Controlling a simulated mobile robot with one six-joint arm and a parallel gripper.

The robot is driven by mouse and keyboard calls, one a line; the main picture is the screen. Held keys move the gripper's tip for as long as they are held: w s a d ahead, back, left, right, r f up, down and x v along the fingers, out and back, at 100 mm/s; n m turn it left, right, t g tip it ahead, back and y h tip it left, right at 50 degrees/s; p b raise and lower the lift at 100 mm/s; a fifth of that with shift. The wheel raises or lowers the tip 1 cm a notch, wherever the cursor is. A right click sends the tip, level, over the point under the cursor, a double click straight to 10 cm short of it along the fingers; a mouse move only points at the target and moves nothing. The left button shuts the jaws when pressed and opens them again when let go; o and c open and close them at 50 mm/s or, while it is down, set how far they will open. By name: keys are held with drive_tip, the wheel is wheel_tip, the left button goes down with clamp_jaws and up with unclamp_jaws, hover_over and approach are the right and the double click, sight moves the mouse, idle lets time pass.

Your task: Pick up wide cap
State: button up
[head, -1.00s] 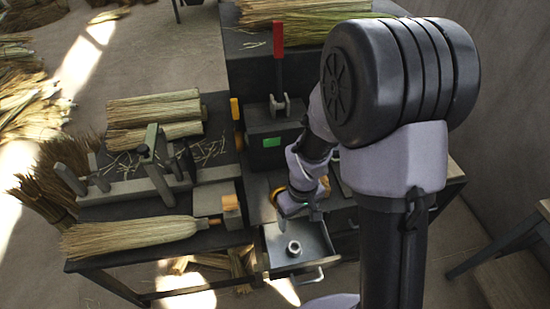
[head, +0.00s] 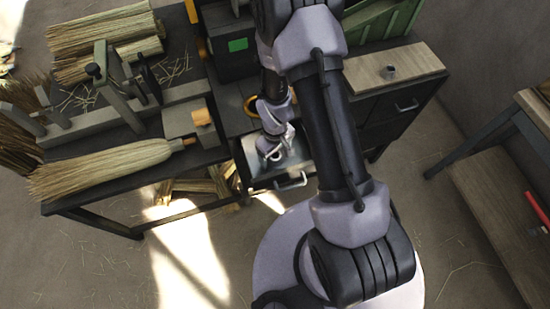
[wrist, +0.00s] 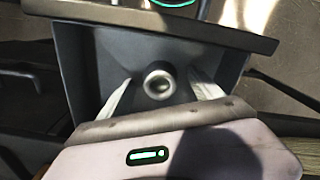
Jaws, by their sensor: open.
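The wide cap (wrist: 158,84) is a round grey metal piece with a dark hollow centre. It sits in the open drawer (wrist: 95,75), seen from above in the wrist view. My gripper (wrist: 161,79) is open, with one pale finger on each side of the cap. A gap shows between each finger and the cap. I cannot tell how far the fingertips are above the drawer floor. In the head view my gripper (head: 279,150) is over the drawer (head: 290,182) and hides the cap.
A straw broom (head: 110,168) lies on the workbench left of the drawer. The drawer walls stand close around my gripper. A wooden bench (head: 500,200) is at the right.

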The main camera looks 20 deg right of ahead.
drive_tip(key=c, duration=1.5)
